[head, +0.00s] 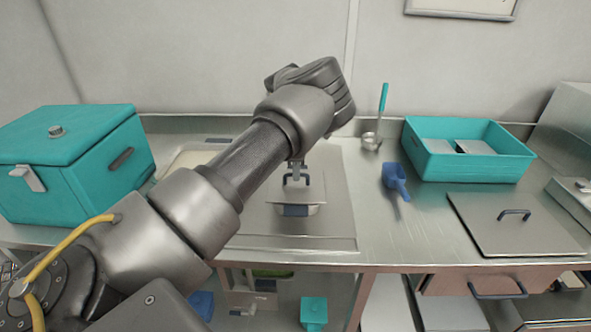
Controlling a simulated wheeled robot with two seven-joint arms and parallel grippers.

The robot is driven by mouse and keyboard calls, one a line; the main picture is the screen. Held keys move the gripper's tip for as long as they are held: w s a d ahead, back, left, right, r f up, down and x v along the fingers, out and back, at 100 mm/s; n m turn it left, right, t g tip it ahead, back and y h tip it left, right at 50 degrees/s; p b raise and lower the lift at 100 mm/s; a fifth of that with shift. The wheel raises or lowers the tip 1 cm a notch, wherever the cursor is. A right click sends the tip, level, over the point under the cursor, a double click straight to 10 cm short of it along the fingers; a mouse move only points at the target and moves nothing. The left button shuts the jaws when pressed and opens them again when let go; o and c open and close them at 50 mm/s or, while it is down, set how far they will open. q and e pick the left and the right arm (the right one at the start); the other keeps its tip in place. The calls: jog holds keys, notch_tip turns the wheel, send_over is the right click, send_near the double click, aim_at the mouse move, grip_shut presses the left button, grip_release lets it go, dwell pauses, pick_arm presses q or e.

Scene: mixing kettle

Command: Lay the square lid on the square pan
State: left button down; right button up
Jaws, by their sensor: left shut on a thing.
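My left arm reaches in from the left, and my left gripper (297,168) points down, mostly hidden behind the arm. It is shut on the dark handle of a small square metal lid (282,190). The lid is roughly level, directly over the square pan (313,211), which shows only as a pale wall and a blue grip at the front. The lid covers the pan's opening from this view. I cannot tell whether lid and pan touch. My right gripper is not in view.
A teal cooler box (70,165) stands left. A ladle (377,125), a blue scoop (396,178) and a teal bin (470,170) stand right of the pan. A large flat lid with a handle (500,235) lies at the right. Bare counter (400,240) lies between.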

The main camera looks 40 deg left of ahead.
pick_arm(q)
jog(key=shift+f, duration=0.15)
dwell(0.4)
jog(key=c, duration=0.9)
grip_release()
jog(key=shift+w, duration=0.1)
jog(key=shift+r+p, duration=2.65)
jog(key=shift+r, duration=0.9)
